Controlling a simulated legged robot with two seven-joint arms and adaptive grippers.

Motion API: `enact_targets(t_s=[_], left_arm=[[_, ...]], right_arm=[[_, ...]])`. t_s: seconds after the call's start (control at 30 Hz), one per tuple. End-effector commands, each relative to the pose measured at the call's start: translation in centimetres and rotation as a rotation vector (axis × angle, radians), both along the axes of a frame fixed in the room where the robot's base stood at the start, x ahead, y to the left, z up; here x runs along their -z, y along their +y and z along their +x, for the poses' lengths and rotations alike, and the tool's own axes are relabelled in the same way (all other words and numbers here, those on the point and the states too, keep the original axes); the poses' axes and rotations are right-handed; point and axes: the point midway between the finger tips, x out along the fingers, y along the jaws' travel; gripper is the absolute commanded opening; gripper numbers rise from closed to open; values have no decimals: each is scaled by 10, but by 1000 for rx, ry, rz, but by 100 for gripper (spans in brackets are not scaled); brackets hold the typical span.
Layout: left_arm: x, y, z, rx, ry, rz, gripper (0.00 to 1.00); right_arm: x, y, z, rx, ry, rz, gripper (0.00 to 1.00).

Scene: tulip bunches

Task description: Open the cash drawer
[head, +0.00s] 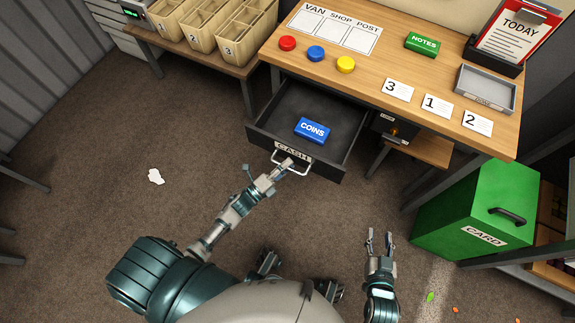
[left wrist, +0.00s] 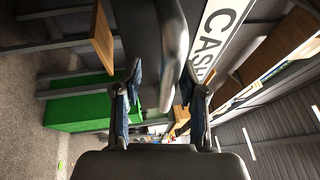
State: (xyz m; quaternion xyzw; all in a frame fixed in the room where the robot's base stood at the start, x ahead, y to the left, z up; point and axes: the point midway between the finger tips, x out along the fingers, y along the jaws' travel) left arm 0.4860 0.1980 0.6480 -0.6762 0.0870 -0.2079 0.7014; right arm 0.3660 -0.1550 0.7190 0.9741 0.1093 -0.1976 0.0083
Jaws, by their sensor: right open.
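The dark cash drawer (head: 345,125) stands pulled out from under the wooden desk, its inside showing. A blue COINS box (head: 312,130) lies in it. Its front carries a CASH label (head: 294,152) and a pale bar handle (head: 297,171). My left gripper (head: 272,172) is at the handle's left part. In the left wrist view the handle (left wrist: 173,45) passes between my left fingers (left wrist: 160,88), which are spread with a gap on the left side. The CASH label (left wrist: 214,35) is beside it. My right gripper (head: 378,242) is open and empty above the floor.
On the desk (head: 300,65) are colored buttons, a green NOTES box (head: 421,43), numbered cards and a grey tray (head: 486,88). A green CARD box (head: 478,210) stands at right. Bins (head: 205,25) stand at back left. Carpet at left is mostly free.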

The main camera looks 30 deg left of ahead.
Motion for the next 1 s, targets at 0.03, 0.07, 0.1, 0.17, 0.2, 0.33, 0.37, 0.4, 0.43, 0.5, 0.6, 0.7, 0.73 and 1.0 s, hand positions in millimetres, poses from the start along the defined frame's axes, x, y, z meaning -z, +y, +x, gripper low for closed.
enact_targets(t_s=[0.03, 0.07, 0.1, 0.17, 0.2, 0.33, 0.37, 0.4, 0.43, 0.5, 0.6, 0.7, 0.73, 1.0], left_arm=[[-1, -1, 0, 1, -2, -1, 41], [-2, -2, 0, 2, -3, 0, 41], [-2, -2, 0, 2, -4, 0, 41], [-3, -2, -1, 3, -5, -1, 41], [-2, -2, -2, 3, -5, -1, 41], [0, 3, -15, 4, -4, -1, 41], [2, 6, -20, 3, -2, -2, 41], [3, 10, -27, 2, -2, 0, 41], [5, 13, -33, 2, -1, -1, 41], [8, 20, -48, 2, -1, -1, 41], [12, 30, -68, 2, 0, -2, 41], [16, 39, -84, 1, 1, -2, 41], [17, 41, -88, 0, 1, -2, 41], [20, 51, -106, 2, -2, -3, 41]], right_arm=[[0, 0, 0, 0, 0, 0, 44], [0, 0, 0, 0, 0, 0, 44], [0, 0, 0, 0, 0, 0, 44], [0, 1, 0, -1, 0, 0, 44], [-1, 1, -1, -2, -1, 1, 44], [-1, 0, -1, -2, -1, 1, 44], [-1, 0, -1, -2, -1, 1, 44], [-1, 0, -1, -2, -1, 1, 44], [-1, 0, -1, -1, -1, 1, 44], [-1, 1, -1, -1, -1, 1, 44], [-1, 1, -1, -1, -1, 1, 44], [-1, 1, 0, -1, -1, 1, 44], [-1, 1, 0, -1, -1, 1, 44], [-1, 1, 0, -1, -1, 1, 44]])
